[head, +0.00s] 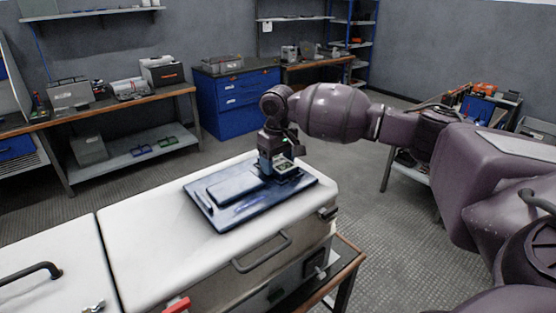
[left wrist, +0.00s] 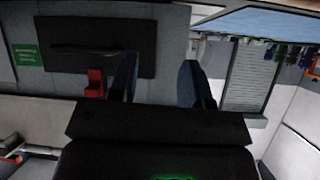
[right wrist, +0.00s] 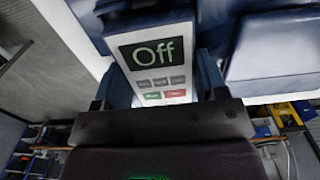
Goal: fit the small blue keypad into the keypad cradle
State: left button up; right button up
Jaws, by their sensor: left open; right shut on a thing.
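My right gripper (head: 272,168) is shut on the small keypad (right wrist: 160,60), whose pale face shows a dark "Off" screen and small buttons. In the head view, the gripper points down at the far right part of a dark blue panel (head: 232,217), on a white cabinet top. A raised blue block (head: 235,187) lies on the panel, left of the gripper. I cannot surely pick out the keypad cradle, nor tell whether the keypad touches the panel. My left gripper (left wrist: 157,82) is open and empty in the left wrist view; it is out of the head view.
The white cabinet (head: 140,240) has a front handle (head: 262,254) and a red lever (head: 177,305) at its lower front. Workbenches and a blue drawer unit (head: 238,95) stand behind, across open floor. The cabinet top left of the panel is clear.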

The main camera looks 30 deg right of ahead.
jog(key=shift+f, duration=0.2)
jog(key=o, duration=1)
jog(key=shift+o, duration=0.2)
notch_tip(320, 180, up, 11)
jog(key=shift+f, duration=0.1)
